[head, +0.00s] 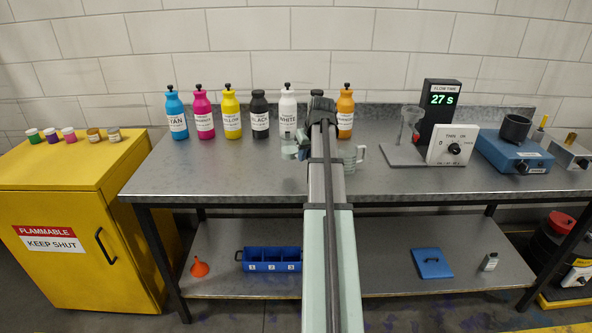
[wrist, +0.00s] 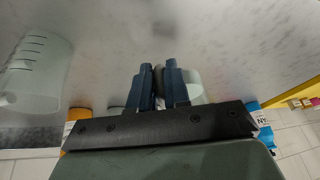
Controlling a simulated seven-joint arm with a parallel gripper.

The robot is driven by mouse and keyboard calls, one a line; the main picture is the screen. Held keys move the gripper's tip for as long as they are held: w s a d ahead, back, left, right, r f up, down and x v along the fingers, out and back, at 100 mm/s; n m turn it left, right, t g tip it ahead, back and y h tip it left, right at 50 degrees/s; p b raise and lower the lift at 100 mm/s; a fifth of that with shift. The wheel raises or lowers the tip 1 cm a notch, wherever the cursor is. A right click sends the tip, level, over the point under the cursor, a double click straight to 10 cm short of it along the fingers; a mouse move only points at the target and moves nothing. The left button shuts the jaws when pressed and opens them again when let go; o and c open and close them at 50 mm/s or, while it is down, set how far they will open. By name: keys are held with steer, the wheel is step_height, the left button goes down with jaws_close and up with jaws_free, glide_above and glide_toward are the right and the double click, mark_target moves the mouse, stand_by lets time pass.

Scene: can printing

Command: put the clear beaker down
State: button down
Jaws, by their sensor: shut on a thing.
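The clear beaker (head: 289,152) shows as a pale, see-through shape just left of my arm's end, in front of the white bottle. My gripper (head: 303,140) is over the middle of the grey bench, its fingertips largely hidden by my own arm in the head view. In the wrist view, the two dark blue fingers (wrist: 160,80) are close together and shut on the beaker (wrist: 194,86), whose pale side shows beside the right finger. Whether the beaker's base touches the bench cannot be told.
A clear graduated jug with a handle (head: 351,156) stands just right of my arm and shows in the wrist view (wrist: 38,68). Several ink bottles, including the white bottle (head: 288,113), line the back. A timer (head: 440,108) stands right. The left front bench (head: 215,175) is clear.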

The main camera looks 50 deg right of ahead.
steer(key=shift+f, duration=3.1)
steer(key=c, duration=1.1)
jaws_free()
steer(key=shift+f, duration=0.1)
steer(key=v, duration=1.2)
